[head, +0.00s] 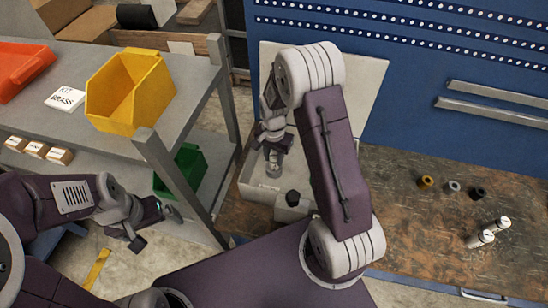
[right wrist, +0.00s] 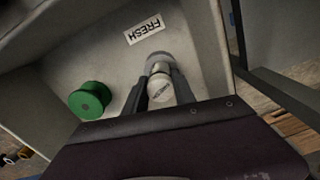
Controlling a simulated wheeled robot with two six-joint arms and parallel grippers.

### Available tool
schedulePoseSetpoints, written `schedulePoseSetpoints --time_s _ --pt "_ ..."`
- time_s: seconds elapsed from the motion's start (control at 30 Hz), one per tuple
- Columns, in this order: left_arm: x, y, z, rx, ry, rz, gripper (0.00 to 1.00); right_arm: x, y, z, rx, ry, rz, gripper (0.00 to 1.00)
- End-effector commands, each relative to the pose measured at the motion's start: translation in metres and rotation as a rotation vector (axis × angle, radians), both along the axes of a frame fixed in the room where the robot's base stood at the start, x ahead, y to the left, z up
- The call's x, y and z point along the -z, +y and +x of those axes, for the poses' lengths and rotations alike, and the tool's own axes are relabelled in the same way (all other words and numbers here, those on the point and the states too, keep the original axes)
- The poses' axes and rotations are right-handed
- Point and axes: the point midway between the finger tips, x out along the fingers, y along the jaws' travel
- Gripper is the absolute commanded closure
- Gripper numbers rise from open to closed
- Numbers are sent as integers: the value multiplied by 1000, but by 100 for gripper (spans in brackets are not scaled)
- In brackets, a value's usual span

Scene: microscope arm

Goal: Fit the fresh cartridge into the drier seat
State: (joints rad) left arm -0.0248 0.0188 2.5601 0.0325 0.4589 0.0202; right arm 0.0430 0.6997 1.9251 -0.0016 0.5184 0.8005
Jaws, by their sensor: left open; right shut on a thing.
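My right gripper (head: 272,138) reaches down into the pale grey box (head: 258,190) on the bench. In the right wrist view its fingers (right wrist: 158,92) are shut on a whitish cylindrical cartridge (right wrist: 161,90) with a slotted end. A label reading FRESH (right wrist: 145,28) is on the box surface just beyond the cartridge. A green spool-shaped piece (right wrist: 90,100) sits to the left, apart from the fingers. I cannot tell which part is the drier seat. My left gripper (head: 160,212) is open and empty, left of the box near the shelf post.
A grey shelf (head: 190,85) holds a yellow bin (head: 130,92); a green bin (head: 183,170) is below.

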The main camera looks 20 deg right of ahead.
Motion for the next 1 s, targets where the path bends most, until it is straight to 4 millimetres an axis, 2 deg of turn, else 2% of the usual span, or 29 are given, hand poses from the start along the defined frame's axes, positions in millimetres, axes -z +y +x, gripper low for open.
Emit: schedulePoseSetpoints --time_s 0.1,0.43,0.47,0.53,0.83,0.9,1.0 --pt "-2 0 0 0 0 0 0 10 0 0 0 0 0 100" --pt "1 0 0 0 0 0 0 14 0 0 0 -1 0 100" --pt "1 0 0 0 0 0 0 14 0 0 0 -1 0 66" --pt "0 0 0 0 0 0 0 13 0 0 0 -1 0 47" --pt "0 0 0 0 0 0 0 12 0 0 0 -1 0 47" --pt "-4 0 0 0 0 0 0 7 0 0 0 -3 0 47" --pt "0 0 0 0 0 0 0 -5 0 2 0 -6 0 47"
